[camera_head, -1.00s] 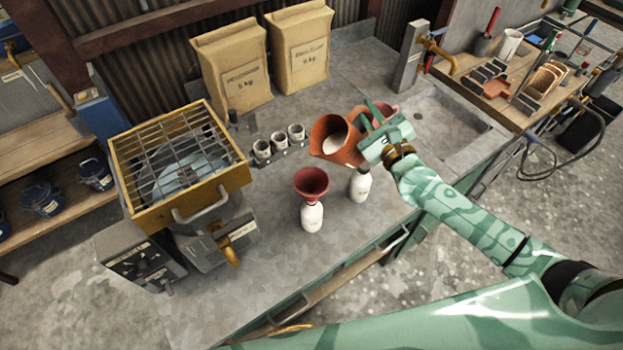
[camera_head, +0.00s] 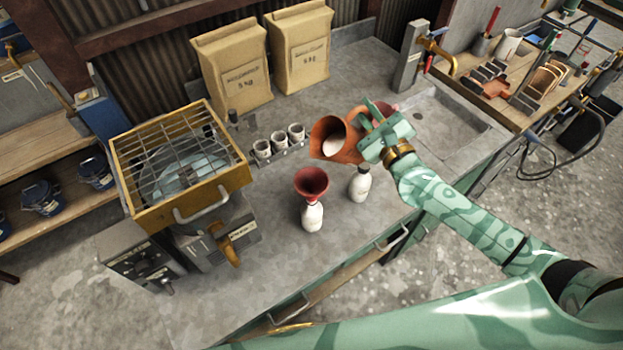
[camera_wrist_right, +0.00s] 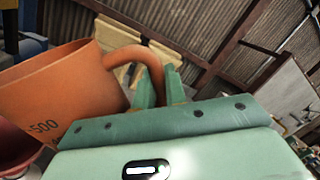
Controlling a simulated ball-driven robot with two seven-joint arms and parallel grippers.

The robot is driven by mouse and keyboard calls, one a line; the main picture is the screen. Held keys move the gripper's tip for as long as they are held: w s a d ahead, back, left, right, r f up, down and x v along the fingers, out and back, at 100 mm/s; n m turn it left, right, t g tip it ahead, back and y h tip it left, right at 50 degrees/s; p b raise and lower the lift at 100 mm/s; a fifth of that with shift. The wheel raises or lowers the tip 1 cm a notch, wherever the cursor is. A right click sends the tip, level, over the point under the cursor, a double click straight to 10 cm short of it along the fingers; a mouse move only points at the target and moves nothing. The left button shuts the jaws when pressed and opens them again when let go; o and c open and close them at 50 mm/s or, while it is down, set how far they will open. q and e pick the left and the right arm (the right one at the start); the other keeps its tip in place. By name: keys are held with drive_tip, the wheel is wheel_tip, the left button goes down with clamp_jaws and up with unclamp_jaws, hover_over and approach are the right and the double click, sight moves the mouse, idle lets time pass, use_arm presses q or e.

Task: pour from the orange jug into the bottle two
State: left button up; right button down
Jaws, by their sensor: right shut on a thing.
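The orange jug (camera_head: 322,150) is held above the bench, tilted with its mouth toward the left and the head camera; pale contents show inside. My right gripper (camera_head: 366,126) is shut on the jug's handle. In the right wrist view the gripper (camera_wrist_right: 160,88) has its fingers on the handle, and the jug (camera_wrist_right: 50,95) shows a "500" mark. One white bottle (camera_head: 312,217) stands with a red funnel (camera_head: 311,182) in its neck, front left of the jug. Another white bottle (camera_head: 360,187) stands just below the jug in the picture. I cannot tell which is bottle two. My left gripper is out of view.
Several small grey cups (camera_head: 279,141) stand in a row behind the funnel. A yellow-framed sieve machine (camera_head: 180,160) stands left. Two paper sacks (camera_head: 232,70) stand at the back. A reddish vessel (camera_head: 388,108) is partly hidden behind my gripper. The bench front is clear.

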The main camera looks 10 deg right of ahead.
sight(348, 116)
drive_tip(key=shift+s+a+r+n, duration=0.2)
drive_tip(key=shift+a+r+n, duration=0.25)
drive_tip(key=shift+n, duration=0.65)
idle(0.5)
drive_tip(key=shift+s+a+r+n+y+p, duration=0.15)
drive_tip(key=shift+a+n+y+p, duration=0.15)
drive_tip(key=shift+n, duration=0.25)
drive_tip(key=shift+s+a+f+n+y+p, duration=0.1)
drive_tip(key=shift+a+n+y+p, duration=0.15)
drive_tip(key=shift+n, duration=0.3)
idle(0.6)
drive_tip(key=shift+s+a+n+y, duration=0.2)
drive_tip(key=shift+a+n, duration=0.15)
drive_tip(key=shift+n, duration=0.2)
drive_tip(key=shift+s+a+n+y, duration=0.15)
drive_tip(key=shift+a+n, duration=0.2)
drive_tip(key=shift+n, duration=0.2)
idle(0.6)
drive_tip(key=shift+s+a+f+n, duration=0.15)
drive_tip(key=shift+a+n, duration=0.25)
drive_tip(key=shift+n, duration=0.15)
drive_tip(key=shift+s+a+f+n, duration=0.1)
drive_tip(key=shift+a+n, duration=0.3)
drive_tip(key=shift+n, duration=0.15)
idle(0.8)
